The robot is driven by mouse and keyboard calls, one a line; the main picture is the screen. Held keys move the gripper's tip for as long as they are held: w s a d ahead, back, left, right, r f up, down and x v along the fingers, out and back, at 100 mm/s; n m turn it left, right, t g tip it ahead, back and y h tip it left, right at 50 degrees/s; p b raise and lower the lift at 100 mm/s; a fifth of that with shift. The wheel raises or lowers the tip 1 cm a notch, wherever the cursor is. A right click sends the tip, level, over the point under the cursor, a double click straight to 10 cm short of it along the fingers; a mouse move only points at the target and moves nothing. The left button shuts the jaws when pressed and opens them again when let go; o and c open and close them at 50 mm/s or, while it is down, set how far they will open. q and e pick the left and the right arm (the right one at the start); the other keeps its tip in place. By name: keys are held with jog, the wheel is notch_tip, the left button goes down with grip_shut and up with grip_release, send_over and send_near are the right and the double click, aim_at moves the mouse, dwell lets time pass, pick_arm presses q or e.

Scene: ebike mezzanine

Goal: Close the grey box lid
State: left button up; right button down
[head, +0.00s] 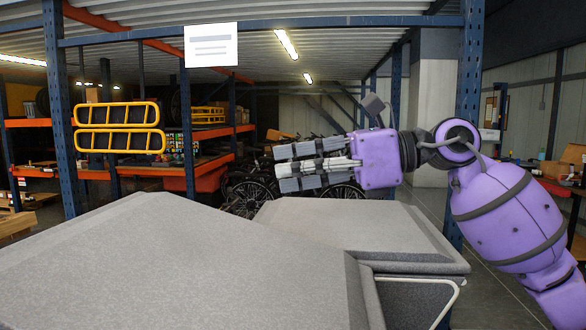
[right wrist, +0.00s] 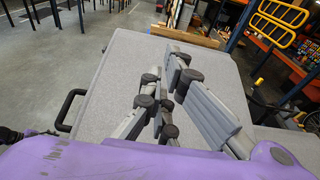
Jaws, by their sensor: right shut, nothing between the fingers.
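The grey speckled lid (head: 150,260) fills the lower left of the head view, its bevelled edges showing. A second grey lid-like panel (head: 350,225) lies behind it to the right, over a grey box wall (head: 410,302) with a light metal bar. I cannot tell how the two panels are joined or how far the lid is open. My right gripper (head: 285,167) points left above the panels, shut and empty, with no contact visible. In the right wrist view, the fingers (right wrist: 168,72) are over a flat grey surface (right wrist: 115,75) with a black handle at its left. My left gripper is out of view.
Blue and orange racking (head: 65,120) stands behind, with yellow-framed ladder-like parts (head: 118,128) at the left. Several bicycles (head: 250,190) stand beyond the panels. A blue post (head: 470,110) rises close behind my right arm. Open floor (right wrist: 45,65) shows in the right wrist view.

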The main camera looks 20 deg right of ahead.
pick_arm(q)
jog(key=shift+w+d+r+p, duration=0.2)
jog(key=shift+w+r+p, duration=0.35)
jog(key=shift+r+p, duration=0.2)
pick_arm(e)
jog(key=s+d+r, duration=0.1)
jog(key=d+r, duration=0.2)
jog(key=r, duration=1)
jog(key=shift+s+r, duration=0.2)
jog(key=shift+r, duration=0.1)
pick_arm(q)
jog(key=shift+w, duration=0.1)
pick_arm(e)
jog(key=shift+s, duration=0.1)
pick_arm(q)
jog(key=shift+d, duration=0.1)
